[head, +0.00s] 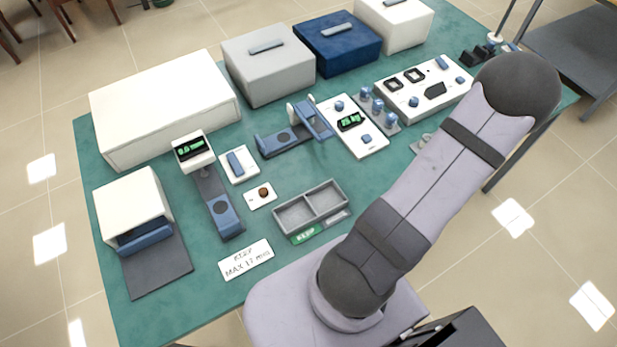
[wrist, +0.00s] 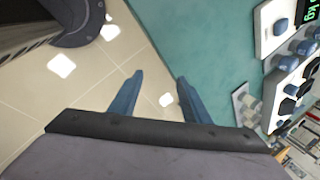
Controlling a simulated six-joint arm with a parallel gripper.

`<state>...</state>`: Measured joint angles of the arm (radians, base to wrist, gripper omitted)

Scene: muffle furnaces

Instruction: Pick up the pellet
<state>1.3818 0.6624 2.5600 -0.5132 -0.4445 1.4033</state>
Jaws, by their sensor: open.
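The pellet (head: 263,192) is a small brown round piece lying on a small white pad (head: 254,201) near the middle of the green table. It does not show in the wrist view. My gripper (wrist: 160,76) shows in the wrist view with its two blue fingers apart and nothing between them. It hangs over the table's edge and the tiled floor, well away from the pellet. In the head view my arm's upper links hide the gripper.
A grey two-compartment tray (head: 346,214) with a green label stands right of the pellet. A lettered white card (head: 245,260) lies in front. White, grey and blue boxes (head: 338,46) line the back.

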